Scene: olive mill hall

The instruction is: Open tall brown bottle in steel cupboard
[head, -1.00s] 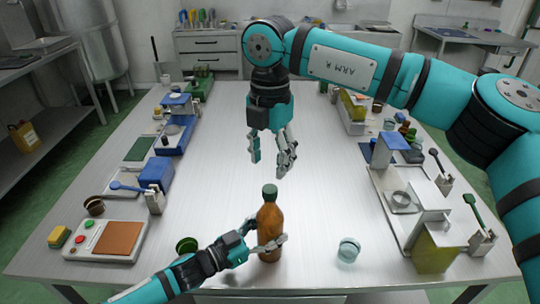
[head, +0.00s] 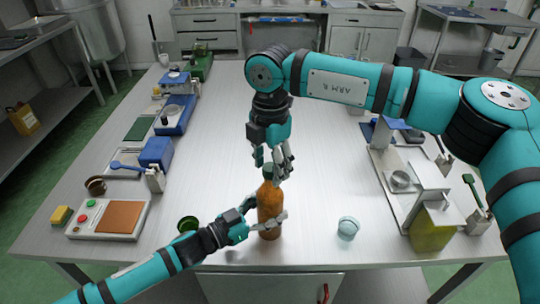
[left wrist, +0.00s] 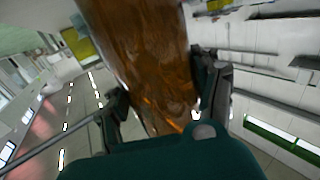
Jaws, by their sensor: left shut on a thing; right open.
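A tall brown bottle (head: 270,208) with a green cap (head: 267,171) stands upright near the front middle of the steel table. My left gripper (head: 264,222) is shut on the bottle's body, low down. In the left wrist view the brown bottle (left wrist: 150,60) fills the space between the fingers of my left gripper (left wrist: 160,110). My right gripper (head: 272,164) is open and points down at the cap from above. Its fingers reach to cap height, one at each side. I cannot tell whether they touch the cap.
A green round container (head: 188,223) is left of the bottle and a clear glass jar (head: 348,228) is right of it. A control box with an orange plate (head: 120,216) stands at the left and a steel stand (head: 405,180) at the right. The table's middle is clear.

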